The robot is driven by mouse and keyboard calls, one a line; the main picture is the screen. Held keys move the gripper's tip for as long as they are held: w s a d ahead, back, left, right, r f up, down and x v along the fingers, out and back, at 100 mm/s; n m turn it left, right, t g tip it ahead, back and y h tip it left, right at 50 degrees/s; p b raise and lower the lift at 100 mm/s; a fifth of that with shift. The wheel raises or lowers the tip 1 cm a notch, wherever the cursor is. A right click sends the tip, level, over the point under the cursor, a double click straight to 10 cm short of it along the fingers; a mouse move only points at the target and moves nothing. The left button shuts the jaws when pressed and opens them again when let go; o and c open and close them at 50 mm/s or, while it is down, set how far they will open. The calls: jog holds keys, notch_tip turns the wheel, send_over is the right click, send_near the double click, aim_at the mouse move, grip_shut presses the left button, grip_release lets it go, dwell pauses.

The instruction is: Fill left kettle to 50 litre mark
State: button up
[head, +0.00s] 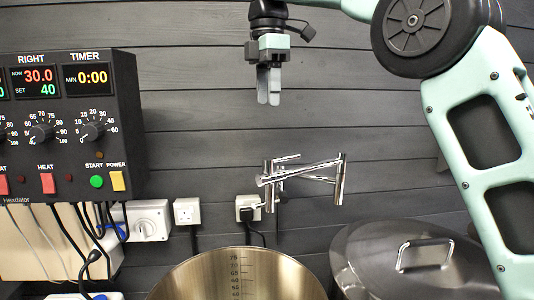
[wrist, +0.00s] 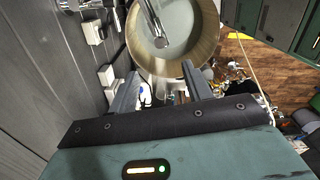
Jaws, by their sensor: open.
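The open steel kettle (head: 190,279) stands at the bottom middle of the head view, left of a lidded one. Dark scale marks run down its inner wall; no water surface shows there. In the wrist view the kettle (wrist: 207,40) has a pale grey-green inside; I cannot tell whether that is water. The jointed chrome tap (head: 300,175) is on the wall behind the kettles, and its spout (wrist: 152,22) reaches over the open kettle in the wrist view. My gripper (head: 268,98) is open and empty, high above the tap; its two fingers (wrist: 158,85) are apart.
The right kettle has a steel lid (head: 380,250) with a bar handle. A black control box (head: 70,125) with displays, dials and switches hangs at the left. Sockets (head: 187,211) and cables lie below it. The wall around my gripper is clear.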

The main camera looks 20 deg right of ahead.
aim_at(268, 159)
notch_tip(268, 159, down, 14)
jog(key=shift+p, duration=0.35)
jog(key=c, duration=1.1)
jog(key=shift+o, duration=0.2)
jog(key=m+p, duration=0.1)
jog(key=m, duration=0.3)
jog(key=shift+r+p, duration=0.2)
jog(key=shift+p, duration=0.15)
jog(key=m+p, duration=0.1)
jog(key=m, duration=0.3)
jog(key=shift+f+m, duration=0.15)
jog(key=shift+m, duration=0.65)
